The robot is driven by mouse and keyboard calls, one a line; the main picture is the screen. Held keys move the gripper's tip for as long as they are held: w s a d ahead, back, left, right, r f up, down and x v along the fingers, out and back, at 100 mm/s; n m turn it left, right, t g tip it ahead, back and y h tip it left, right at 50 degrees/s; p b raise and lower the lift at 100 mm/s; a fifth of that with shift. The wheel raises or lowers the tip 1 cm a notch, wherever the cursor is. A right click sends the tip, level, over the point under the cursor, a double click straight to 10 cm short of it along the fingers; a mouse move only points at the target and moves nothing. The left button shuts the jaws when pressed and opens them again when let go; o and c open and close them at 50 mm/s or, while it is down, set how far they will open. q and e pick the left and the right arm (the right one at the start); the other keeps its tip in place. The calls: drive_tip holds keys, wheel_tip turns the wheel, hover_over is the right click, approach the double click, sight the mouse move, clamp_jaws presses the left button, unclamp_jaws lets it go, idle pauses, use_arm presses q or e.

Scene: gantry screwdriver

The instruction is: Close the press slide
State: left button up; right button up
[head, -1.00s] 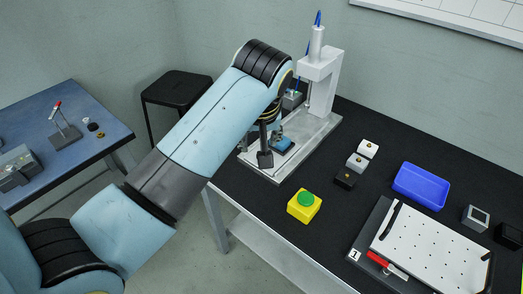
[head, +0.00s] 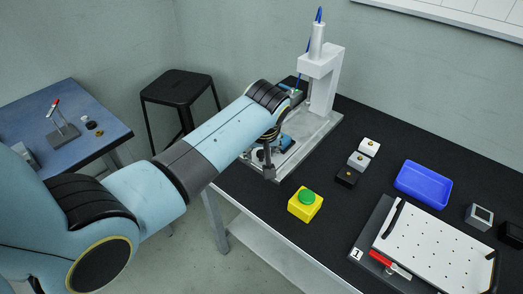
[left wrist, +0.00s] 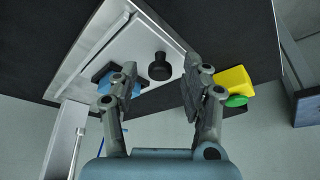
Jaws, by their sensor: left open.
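The press (head: 318,75) is a pale column with a blue hose on top, standing on a grey base plate (head: 318,135) at the back of the black table. A blue part (head: 286,142) sits on the base, partly hidden by my arm; it also shows in the left wrist view (left wrist: 104,82). In that view a round black knob (left wrist: 160,67) stands on the plate. My left gripper (left wrist: 158,88) is open, its fingers apart on either side of the knob in the picture; I cannot tell whether they touch it. In the head view my left gripper (head: 272,158) is over the base's front. My right gripper is out of view.
A yellow box with a green button (head: 305,203) stands close in front of the press. Several small blocks (head: 357,160), a blue tray (head: 423,185) and a white perforated board (head: 430,252) are to the right. A black stool (head: 180,90) is behind my arm.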

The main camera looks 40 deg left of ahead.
use_arm(q)
clamp_jaws()
idle(0.3)
drive_tip(key=w+b, duration=0.2)
drive_tip(key=w, duration=0.2)
drive_tip(key=w+b, duration=0.2)
drive_tip(key=w, duration=0.2)
drive_tip(key=w+d+b, duration=0.1)
drive_tip(key=w+b, duration=0.2)
drive_tip(key=w, duration=0.1)
drive_tip(key=shift+w+f, duration=0.1)
drive_tip(key=shift+f, duration=0.25)
drive_tip(key=shift+w+r, duration=0.1)
drive_tip(key=shift+w, duration=0.25)
drive_tip(key=shift+w+r, duration=0.15)
drive_tip(key=shift+r, duration=0.2)
